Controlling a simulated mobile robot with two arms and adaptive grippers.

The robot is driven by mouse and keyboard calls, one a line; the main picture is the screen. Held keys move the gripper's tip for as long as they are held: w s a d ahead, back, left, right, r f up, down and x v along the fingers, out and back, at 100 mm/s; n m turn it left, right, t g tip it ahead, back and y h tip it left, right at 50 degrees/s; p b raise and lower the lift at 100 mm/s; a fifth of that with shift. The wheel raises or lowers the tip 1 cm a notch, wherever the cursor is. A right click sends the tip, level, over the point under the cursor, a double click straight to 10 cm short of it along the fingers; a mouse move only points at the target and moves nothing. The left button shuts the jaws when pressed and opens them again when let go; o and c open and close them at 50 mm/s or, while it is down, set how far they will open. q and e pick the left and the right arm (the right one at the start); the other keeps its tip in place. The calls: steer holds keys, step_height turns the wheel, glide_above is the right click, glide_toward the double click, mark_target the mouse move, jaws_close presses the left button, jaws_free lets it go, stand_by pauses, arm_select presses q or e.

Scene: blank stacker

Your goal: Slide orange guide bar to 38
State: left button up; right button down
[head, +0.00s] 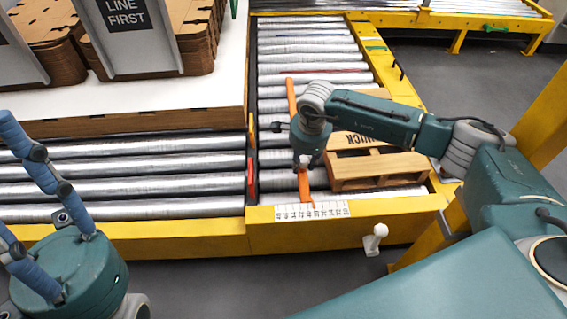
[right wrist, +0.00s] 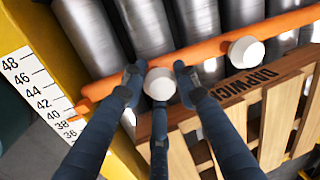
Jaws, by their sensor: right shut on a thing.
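The orange guide bar (head: 291,100) lies across the rollers in the head view, its near end over the white number scale (head: 335,208). In the right wrist view the bar (right wrist: 205,48) runs from the scale (right wrist: 30,75) up to the right. Its end lies close to the 40 and 38 marks; the exact reading is unclear. My right gripper (head: 303,161) is shut on the bar's near white knob (right wrist: 160,83), with blue fingers around it. A second white knob (right wrist: 246,52) is free. My left gripper (head: 35,190) is away at the left, fingers spread, tips partly cut off.
A wooden pallet crate (head: 375,170) stands on the rollers right beside the bar. A yellow frame (head: 200,238) edges the conveyor. A white knob (head: 375,238) sticks out from its front. Brown stacks (head: 195,40) stand on a white-topped table at the upper left.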

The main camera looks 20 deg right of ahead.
steer(key=shift+s+d, duration=0.1)
steer(key=shift+d, duration=0.2)
steer(key=c, duration=1.3)
jaws_free()
steer(key=shift+r, duration=0.1)
step_height(320, 180, up, 10)
steer(key=shift+f, duration=0.15)
